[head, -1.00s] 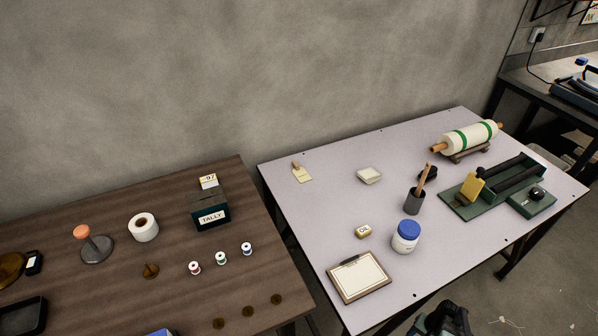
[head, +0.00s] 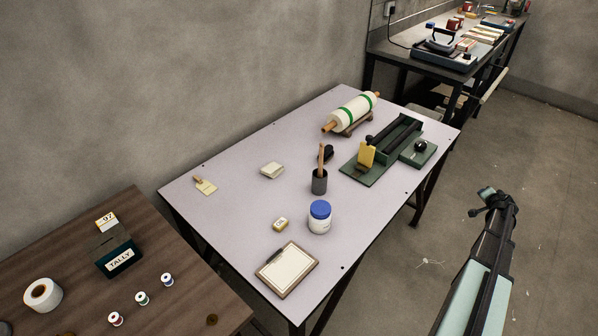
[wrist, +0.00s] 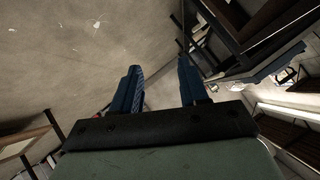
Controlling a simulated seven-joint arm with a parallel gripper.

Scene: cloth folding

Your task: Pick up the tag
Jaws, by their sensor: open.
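A small cream tag (head: 206,187) with a brown wooden piece at its upper end lies flat near the far left corner of the pale table (head: 250,220). A second card marked 97 (head: 107,222) stands at the back of the dark TALLY box (head: 118,252) on the brown table. My gripper (head: 484,200) is off the right side of the pale table, over the floor and far from the tag. In the wrist view its two blue fingers (wrist: 160,78) are apart with nothing between them. The tag is not visible in the wrist view.
On the pale table are a roller (head: 352,112), a green press (head: 385,150), a dark cup (head: 319,181), a blue-lidded jar (head: 320,217), a small labelled block (head: 281,224), a clipboard (head: 287,269) and a pale pad (head: 272,170). The surface around the tag is clear.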

